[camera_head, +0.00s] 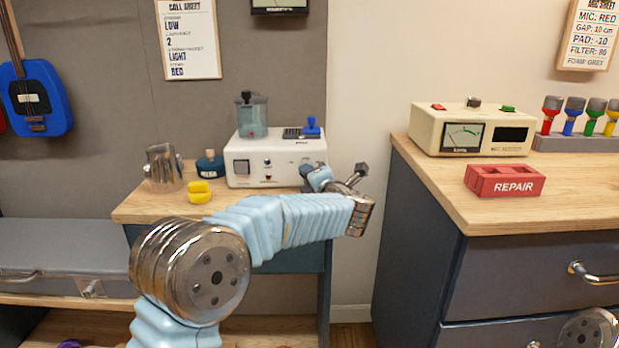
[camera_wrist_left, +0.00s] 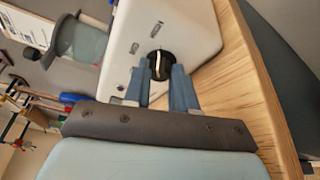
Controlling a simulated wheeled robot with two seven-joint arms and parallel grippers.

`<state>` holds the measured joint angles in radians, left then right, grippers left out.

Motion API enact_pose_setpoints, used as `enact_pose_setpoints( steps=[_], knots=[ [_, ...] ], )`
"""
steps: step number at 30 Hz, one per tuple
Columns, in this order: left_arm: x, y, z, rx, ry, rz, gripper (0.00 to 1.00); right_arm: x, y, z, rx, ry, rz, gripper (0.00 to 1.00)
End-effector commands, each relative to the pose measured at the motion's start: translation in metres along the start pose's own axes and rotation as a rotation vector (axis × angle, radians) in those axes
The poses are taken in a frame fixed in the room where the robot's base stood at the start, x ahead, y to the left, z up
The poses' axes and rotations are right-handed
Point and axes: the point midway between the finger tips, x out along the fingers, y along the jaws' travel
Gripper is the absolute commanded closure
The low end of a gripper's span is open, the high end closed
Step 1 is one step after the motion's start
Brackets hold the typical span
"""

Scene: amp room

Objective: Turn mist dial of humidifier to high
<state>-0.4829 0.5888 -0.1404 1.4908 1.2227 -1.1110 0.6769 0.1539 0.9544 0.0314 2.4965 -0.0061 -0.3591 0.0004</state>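The humidifier is a white box (camera_head: 275,162) with a clear bluish tank (camera_head: 252,115) on top, standing on the wooden desk. In the left wrist view its white body (camera_wrist_left: 185,22) fills the upper middle. A round black dial (camera_wrist_left: 160,60) with a white pointer line is on its front face. My left gripper (camera_head: 313,178) is at the humidifier's front right in the head view, partly hidden by my arm. In the wrist view the left gripper (camera_wrist_left: 161,73) has its fingers apart, one on either side of the dial. I cannot tell whether they touch it. My right gripper is not in view.
A metal cup (camera_head: 163,168), a dark blue bottle (camera_head: 210,164) and a yellow object (camera_head: 199,191) stand left of the humidifier. On the right counter are a cream meter box (camera_head: 472,130) and a red REPAIR block (camera_head: 504,180).

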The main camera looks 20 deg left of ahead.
Motion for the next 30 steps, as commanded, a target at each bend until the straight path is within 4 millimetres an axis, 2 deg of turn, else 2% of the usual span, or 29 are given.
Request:
enact_pose_setpoints(
  steps=[1,5,13,17,20,30],
  knots=[
    [0.000,-0.001,0.000,0.000,0.000,-0.002,0.68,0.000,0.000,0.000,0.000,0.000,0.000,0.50],
    [0.000,-0.001,0.000,0.000,0.000,-0.002,0.49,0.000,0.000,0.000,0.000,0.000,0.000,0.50],
    [-0.001,-0.001,0.000,-0.001,0.000,-0.001,0.49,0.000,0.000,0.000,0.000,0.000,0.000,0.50],
    [-0.010,-0.001,0.000,-0.001,-0.002,-0.001,0.49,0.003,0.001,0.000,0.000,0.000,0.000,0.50],
    [-0.029,-0.002,0.000,-0.002,-0.004,-0.002,0.49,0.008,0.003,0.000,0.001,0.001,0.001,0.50],
    [-0.110,-0.002,0.000,-0.001,-0.004,-0.001,0.49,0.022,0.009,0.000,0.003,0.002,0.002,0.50]
  ],
)
